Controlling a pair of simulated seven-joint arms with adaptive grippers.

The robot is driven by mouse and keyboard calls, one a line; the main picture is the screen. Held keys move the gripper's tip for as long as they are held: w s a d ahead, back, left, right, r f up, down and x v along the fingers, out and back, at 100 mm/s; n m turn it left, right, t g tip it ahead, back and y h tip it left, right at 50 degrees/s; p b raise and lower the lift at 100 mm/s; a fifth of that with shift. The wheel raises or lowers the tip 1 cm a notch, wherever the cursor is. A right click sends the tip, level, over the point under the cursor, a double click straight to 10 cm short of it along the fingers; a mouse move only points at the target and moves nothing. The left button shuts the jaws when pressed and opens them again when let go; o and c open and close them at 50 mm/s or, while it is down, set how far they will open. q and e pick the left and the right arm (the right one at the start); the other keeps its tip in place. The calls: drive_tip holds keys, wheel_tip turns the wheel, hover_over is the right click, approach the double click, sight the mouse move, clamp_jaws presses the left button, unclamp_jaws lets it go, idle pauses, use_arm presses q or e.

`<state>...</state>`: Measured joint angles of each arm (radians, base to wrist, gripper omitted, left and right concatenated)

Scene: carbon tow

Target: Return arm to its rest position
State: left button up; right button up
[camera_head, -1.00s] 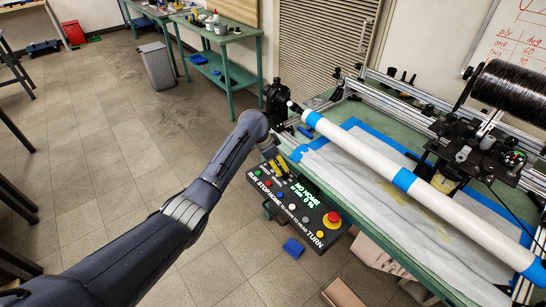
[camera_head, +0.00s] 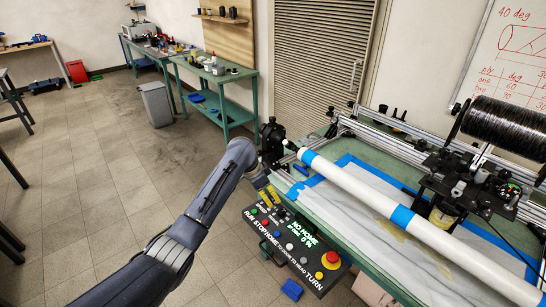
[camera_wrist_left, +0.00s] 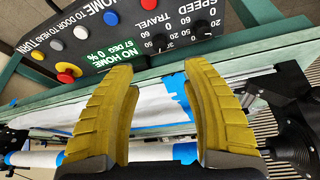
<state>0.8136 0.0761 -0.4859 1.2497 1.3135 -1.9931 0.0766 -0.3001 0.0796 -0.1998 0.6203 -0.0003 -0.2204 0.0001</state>
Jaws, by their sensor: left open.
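My left arm (camera_head: 190,225) reaches in from the lower left of the head view, over the tiled floor. Its gripper (camera_head: 270,195) has yellow fingers and hangs at the upper left corner of the black control panel. In the left wrist view the two yellow fingers (camera_wrist_left: 160,85) are apart with nothing between them. The control panel (camera_wrist_left: 135,20) and the table edge show beyond them. Whether the fingers touch the panel cannot be told. My right gripper is not in view.
The control panel (camera_head: 270,225) has a red knob (camera_head: 331,258) and a "NO HOME" display. A winding machine with a white tube (camera_head: 360,190) and a black spool (camera_head: 508,128) stands on the green table. A grey bin (camera_head: 156,104) stands on the floor. Open floor lies left.

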use_arm(q)
drive_tip(key=s+a+f+n+t+y, duration=0.1)
drive_tip(key=s+a+f+t, duration=0.1)
drive_tip(key=s+a+f, duration=0.5)
drive_tip(key=s+a+f+n+t+y, duration=0.1)
drive_tip(key=s+a+f+n+y, duration=0.1)
drive_tip(key=s+f, duration=0.8)
drive_tip(key=s+a+r+n+t+y, duration=0.1)
drive_tip(key=s+a+r+y, duration=0.25)
drive_tip(key=s+a, duration=0.75)
drive_tip(key=s+a+r+n+t+y, duration=0.15)
drive_tip(key=s+a+r, duration=0.45)
drive_tip(key=s, duration=1)
drive_tip(key=s+d+f+g+h, duration=0.1)
drive_tip(key=d+f+g, duration=0.1)
drive_tip(key=f, duration=1.5)
drive_tip(key=s+d+f+g+h, duration=0.1)
drive_tip(key=s+d+f+h, duration=0.15)
drive_tip(key=f, duration=1.35)
drive_tip(key=s+f+n+g, duration=0.3)
drive_tip(key=s+f, duration=1.6)
drive_tip(key=s, duration=0.1)
drive_tip(key=shift+s+f, duration=0.3)
